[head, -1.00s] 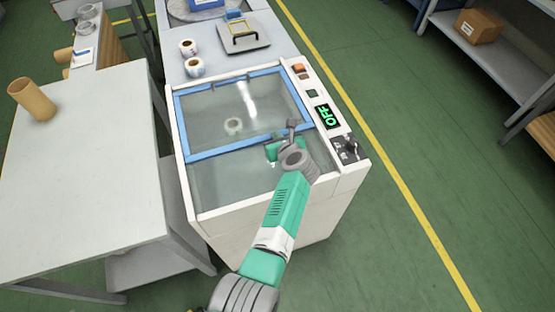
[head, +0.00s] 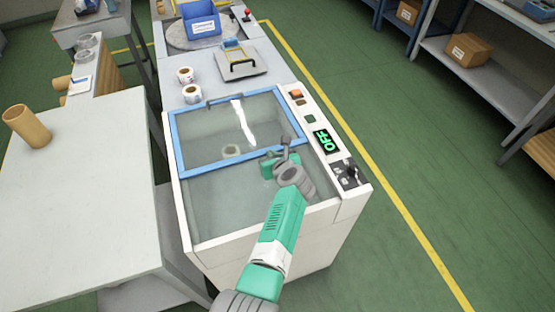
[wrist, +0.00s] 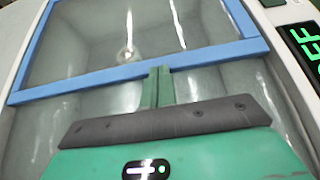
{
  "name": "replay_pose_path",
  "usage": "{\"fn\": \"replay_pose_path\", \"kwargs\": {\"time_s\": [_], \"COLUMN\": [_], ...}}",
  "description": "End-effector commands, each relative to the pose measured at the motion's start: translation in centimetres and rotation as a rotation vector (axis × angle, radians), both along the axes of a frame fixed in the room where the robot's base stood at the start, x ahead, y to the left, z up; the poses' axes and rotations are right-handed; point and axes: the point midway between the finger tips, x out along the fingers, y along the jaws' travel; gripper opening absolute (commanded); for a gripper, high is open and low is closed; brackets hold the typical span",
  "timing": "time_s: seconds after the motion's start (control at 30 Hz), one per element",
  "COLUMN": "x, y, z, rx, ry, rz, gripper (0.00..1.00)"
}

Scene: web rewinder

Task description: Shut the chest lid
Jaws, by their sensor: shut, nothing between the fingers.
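The chest is a white machine cabinet (head: 187,243). Its lid is a clear pane in a blue frame (head: 226,164), spanning the back part of the top; it also shows in the wrist view (wrist: 90,77). The front part of the top lies outside the frame, with the grey interior visible. A grey handle (head: 225,98) is at the frame's far edge. My gripper (head: 268,164) is at the frame's near bar, toward its right end. In the wrist view its green fingers (wrist: 160,72) are together and empty, tips at the bar; contact cannot be told.
A control strip with a green OFF display (head: 326,141) and a dark switch (head: 347,173) runs along the cabinet's right side. Two white rolls (head: 192,93) and a grey plate (head: 243,64) with a handle lie behind.

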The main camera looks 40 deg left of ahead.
Motion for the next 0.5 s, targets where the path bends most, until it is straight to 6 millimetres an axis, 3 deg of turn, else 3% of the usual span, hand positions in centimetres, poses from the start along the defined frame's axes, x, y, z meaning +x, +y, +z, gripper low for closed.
{"fn": "replay_pose_path", "kwargs": {"time_s": [0.3, 0.5], "x": [-3.0, -4.2], "y": [-6.6, -9.0], "z": [3.9, 5.0], "rx": [0.000, 0.000], "ry": [0.001, 0.002], "rz": [-0.004, -0.002], "gripper": [0.00, 0.00]}}
